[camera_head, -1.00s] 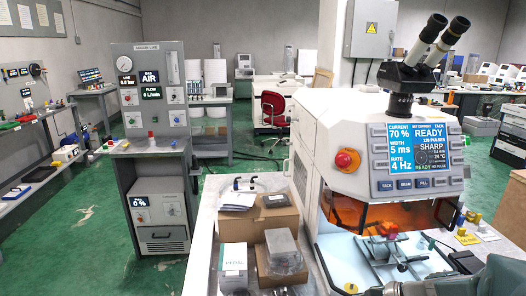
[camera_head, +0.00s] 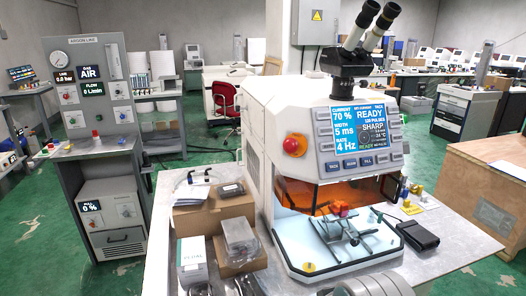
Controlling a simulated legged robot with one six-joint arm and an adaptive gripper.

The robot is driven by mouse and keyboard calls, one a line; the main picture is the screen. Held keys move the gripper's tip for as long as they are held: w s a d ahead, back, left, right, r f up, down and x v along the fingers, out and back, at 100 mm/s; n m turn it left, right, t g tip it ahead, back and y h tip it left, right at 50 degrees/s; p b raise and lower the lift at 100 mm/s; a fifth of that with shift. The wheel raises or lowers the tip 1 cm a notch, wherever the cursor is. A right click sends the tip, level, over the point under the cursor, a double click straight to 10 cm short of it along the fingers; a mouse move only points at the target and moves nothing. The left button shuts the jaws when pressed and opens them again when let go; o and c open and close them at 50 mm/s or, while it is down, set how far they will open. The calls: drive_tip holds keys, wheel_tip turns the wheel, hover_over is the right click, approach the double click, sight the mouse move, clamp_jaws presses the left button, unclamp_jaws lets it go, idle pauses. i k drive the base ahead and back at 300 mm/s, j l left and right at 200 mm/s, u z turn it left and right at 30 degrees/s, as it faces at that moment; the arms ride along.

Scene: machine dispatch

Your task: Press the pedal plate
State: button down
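No pedal plate can be made out with certainty. A black, flat, slightly wedge-shaped object (camera_head: 418,235) lies on the bench top to the right of the welding machine (camera_head: 335,120); I cannot tell whether it is a pedal. The machine's screen (camera_head: 360,128) reads READY, 70 %, 5 ms and 4 Hz. Its lit chamber (camera_head: 320,255) is open at the front and holds a small fixture with a red part (camera_head: 340,209). My gripper is not in view; only grey rounded parts of my arm show at the bottom edge.
Cardboard boxes (camera_head: 212,215) and clear cases stand on the bench (camera_head: 160,250) left of the machine. A grey argon panel (camera_head: 92,75) stands further left. A wooden crate (camera_head: 490,185) is at the right. Green floor (camera_head: 40,245) is open at the left.

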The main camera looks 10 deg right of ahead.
sight(424, 237)
drive_tip(key=z, duration=1.45)
